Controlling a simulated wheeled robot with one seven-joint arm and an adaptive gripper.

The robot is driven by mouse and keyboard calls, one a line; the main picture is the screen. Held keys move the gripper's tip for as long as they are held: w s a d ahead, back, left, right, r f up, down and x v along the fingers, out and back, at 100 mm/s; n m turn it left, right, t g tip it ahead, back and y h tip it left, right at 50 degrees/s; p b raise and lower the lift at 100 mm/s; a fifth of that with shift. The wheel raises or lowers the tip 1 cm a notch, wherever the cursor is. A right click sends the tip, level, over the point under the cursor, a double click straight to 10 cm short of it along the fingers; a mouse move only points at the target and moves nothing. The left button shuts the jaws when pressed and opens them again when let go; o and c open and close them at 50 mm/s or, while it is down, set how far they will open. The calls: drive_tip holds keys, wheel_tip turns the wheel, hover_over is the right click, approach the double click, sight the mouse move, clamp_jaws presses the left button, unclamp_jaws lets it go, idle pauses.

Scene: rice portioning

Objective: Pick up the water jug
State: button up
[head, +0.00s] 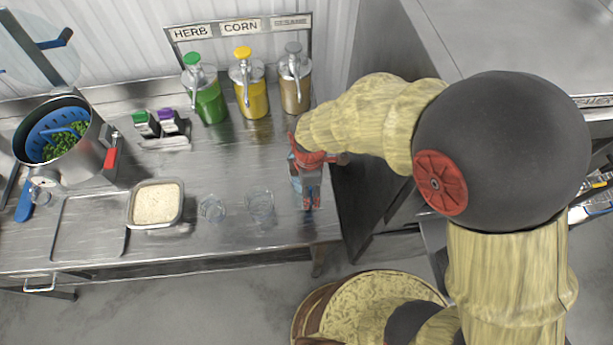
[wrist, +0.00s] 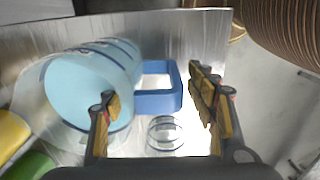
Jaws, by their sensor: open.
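The water jug (wrist: 88,85) shows in the wrist view as a clear round vessel with pale blue contents and a blue handle (wrist: 158,101). My gripper (wrist: 150,90) is open. Its left finger overlaps the jug's body in the picture, and its right finger is just right of the handle, so the handle appears between them. I cannot tell whether either finger touches it. In the head view my gripper (head: 307,190) is over the right end of the steel table, and it hides most of the jug.
Two clear glasses (head: 260,205) (head: 212,208) stand left of my gripper. A rice container (head: 134,206), an empty tray (head: 88,250) and a pot (head: 82,163) are farther left. Green (head: 208,104), yellow (head: 253,100) and brown (head: 295,94) pump bottles stand behind. The table's right edge is close.

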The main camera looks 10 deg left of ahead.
wheel_tip(320, 180, down, 4)
drive_tip(key=shift+c, duration=1.3)
drive_tip(key=shift+s, duration=0.1)
drive_tip(key=c, duration=1.1)
clamp_jaws()
